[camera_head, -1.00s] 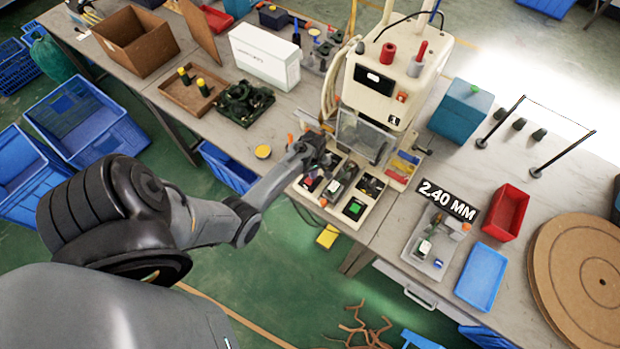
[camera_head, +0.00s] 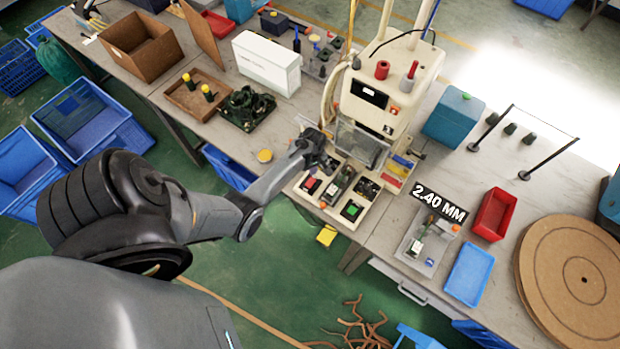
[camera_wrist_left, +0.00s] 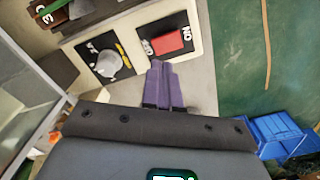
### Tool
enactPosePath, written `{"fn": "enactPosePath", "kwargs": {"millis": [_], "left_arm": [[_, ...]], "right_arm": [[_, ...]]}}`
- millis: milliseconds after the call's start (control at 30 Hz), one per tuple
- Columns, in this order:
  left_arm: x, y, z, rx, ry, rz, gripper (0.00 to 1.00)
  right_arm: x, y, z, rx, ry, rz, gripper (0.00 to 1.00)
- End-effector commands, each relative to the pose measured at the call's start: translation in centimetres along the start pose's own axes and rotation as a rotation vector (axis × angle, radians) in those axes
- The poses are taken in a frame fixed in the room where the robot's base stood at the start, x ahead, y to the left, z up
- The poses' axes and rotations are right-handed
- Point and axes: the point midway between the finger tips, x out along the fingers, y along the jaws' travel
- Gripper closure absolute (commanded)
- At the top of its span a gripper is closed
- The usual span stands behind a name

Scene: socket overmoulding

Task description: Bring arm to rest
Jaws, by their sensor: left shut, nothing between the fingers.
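My left gripper (camera_head: 322,164) is at the end of my grey arm, in front of the cream moulding machine (camera_head: 395,80) and by the left end of its control panel (camera_head: 332,208). In the left wrist view its purple fingers (camera_wrist_left: 166,88) are shut together with nothing between them. They are close to the panel near a red switch (camera_wrist_left: 168,41) and a round grey knob (camera_wrist_left: 110,62). Whether they touch the panel cannot be told. The machine's clear guard (camera_head: 361,146) is just right of the gripper. My right gripper is not in view.
On the bench's right side are a small fixture (camera_head: 421,246), red bin (camera_head: 495,214), blue tray (camera_head: 469,276) and round brown board (camera_head: 577,276). Boxes and a wooden tray (camera_head: 183,98) stand on the left. Blue crates (camera_head: 82,112) stand on the floor.

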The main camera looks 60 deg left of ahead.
Motion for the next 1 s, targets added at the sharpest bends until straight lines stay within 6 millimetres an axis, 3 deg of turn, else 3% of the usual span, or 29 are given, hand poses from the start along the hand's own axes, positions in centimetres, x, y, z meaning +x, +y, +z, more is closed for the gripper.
{"fn": "enactPosePath", "kwargs": {"millis": [433, 567, 667, 833, 1000], "left_arm": [[-0.2, 0.0, 0.0, 0.000, 0.000, 0.000, 1.00], [0.2, -0.8, 0.1, -0.001, -0.001, -0.012, 1.00], [1.1, -2.8, 0.2, -0.001, -0.003, -0.044, 1.00], [3.4, -8.8, 1.1, 0.034, 0.005, -0.139, 1.00], [1.9, -13.6, 2.8, 0.176, 0.089, -0.177, 1.00]], "right_arm": [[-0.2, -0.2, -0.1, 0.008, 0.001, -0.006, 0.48], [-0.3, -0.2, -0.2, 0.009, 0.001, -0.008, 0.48], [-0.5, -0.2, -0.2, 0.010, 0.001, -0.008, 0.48], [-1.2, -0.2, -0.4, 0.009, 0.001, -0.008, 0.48], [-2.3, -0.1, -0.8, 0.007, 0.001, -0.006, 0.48]]}}
